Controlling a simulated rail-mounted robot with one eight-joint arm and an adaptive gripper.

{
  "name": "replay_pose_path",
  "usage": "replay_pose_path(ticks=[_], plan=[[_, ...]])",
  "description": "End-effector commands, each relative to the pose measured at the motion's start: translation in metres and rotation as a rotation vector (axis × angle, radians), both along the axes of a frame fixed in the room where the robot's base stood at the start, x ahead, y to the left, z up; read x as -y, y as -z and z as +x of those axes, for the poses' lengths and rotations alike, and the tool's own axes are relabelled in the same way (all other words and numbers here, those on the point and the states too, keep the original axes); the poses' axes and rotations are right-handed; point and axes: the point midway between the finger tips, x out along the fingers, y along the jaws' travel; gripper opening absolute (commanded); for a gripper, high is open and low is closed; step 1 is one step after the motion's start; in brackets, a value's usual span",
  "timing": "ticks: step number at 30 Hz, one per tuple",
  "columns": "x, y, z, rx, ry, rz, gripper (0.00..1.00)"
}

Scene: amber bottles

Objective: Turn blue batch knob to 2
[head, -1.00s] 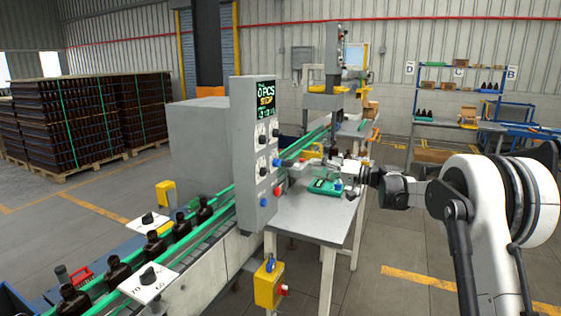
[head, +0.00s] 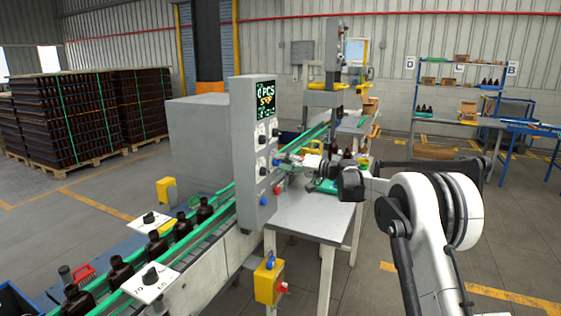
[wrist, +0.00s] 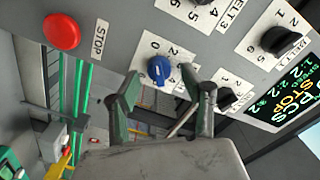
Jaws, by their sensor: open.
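The blue knob (wrist: 158,69) sits on a white dial label with numbers on the grey control panel. In the wrist view my gripper (wrist: 160,82) has its two fingers spread, one on either side of the knob and slightly below it. I cannot tell whether they touch it. The knob's pointer is too small to read surely. In the head view my gripper (head: 288,161) is close to the face of the control panel (head: 243,175), covering part of the knob area.
A red STOP button (wrist: 62,32) and several black knobs (wrist: 281,40) share the panel. A display (head: 265,93) is at its top. A conveyor (head: 222,207) with amber bottles runs beside it. A grey table (head: 305,215) stands below my arm.

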Motion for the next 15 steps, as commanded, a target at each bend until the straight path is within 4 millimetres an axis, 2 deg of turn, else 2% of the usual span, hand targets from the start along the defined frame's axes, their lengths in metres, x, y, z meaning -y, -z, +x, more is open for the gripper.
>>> replay_pose_path(ticks=[4, 12, 13, 15], plan=[[-0.0079, 0.0001, 0.0025, 0.0, -0.001, -0.001, 0.43], [-0.009, 0.0004, 0.0028, 0.0, -0.001, -0.001, 0.43], [-0.009, 0.0004, 0.0028, 0.0, -0.001, -0.001, 0.41], [-0.0088, 0.0004, 0.0029, 0.0, -0.001, -0.001, 0.32]])
